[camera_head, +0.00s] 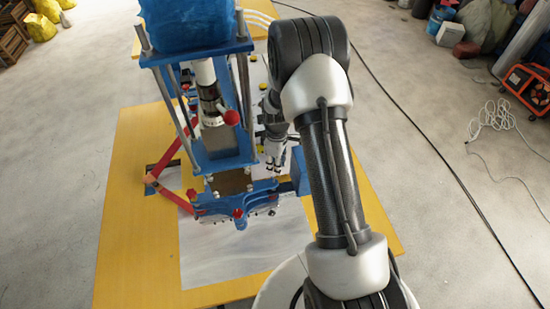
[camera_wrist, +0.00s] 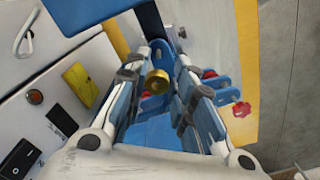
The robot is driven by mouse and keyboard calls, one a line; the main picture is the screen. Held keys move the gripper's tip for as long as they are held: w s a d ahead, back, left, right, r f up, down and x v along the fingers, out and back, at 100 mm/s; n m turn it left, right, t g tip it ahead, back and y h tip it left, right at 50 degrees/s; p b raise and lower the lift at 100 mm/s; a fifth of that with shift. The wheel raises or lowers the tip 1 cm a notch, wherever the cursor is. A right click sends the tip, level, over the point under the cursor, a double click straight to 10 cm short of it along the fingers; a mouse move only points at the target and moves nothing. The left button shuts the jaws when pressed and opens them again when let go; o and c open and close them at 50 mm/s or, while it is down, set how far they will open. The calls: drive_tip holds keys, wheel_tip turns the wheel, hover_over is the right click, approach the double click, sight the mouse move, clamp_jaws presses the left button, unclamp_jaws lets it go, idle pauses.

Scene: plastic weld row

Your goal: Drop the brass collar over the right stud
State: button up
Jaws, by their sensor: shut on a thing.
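The brass collar (camera_wrist: 157,82) shows in the wrist view as a small gold ring between the fingertips of my gripper (camera_wrist: 162,72). My gripper is shut on it. In the head view my gripper (camera_head: 276,150) is beside the right side of the blue machine (camera_head: 228,150), and the collar cannot be made out there. I cannot pick out the right stud in either view. Blue machine parts lie behind and below the collar in the wrist view, and the fingers hide part of them.
The blue machine stands on a yellow table (camera_head: 130,200), with red levers (camera_head: 170,185) at its left. A white control box (camera_wrist: 50,90) with switches is at the left of the wrist view. A red knob (camera_wrist: 241,109) is to the right of the fingers. An orange generator (camera_head: 527,88) stands on the floor.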

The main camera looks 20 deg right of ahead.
drive_tip(key=b, duration=0.2)
hover_over(277, 184)
drive_tip(key=shift+w+f, duration=0.2)
drive_tip(key=shift+f, duration=2.15)
drive_tip(key=shift+s+b, duration=0.1)
drive_tip(key=shift+b, duration=0.45)
drive_tip(key=shift+f, duration=0.1)
drive_tip(key=shift+f+b, duration=0.9)
drive_tip(key=shift+b, duration=0.05)
drive_tip(key=shift+f+b, duration=0.1)
drive_tip(key=shift+b, duration=0.2)
drive_tip(key=shift+f+b, duration=0.75)
drive_tip(key=shift+f, duration=0.05)
drive_tip(key=shift+f+b, duration=0.4)
drive_tip(key=shift+b, duration=0.25)
idle(0.6)
drive_tip(key=o, duration=1)
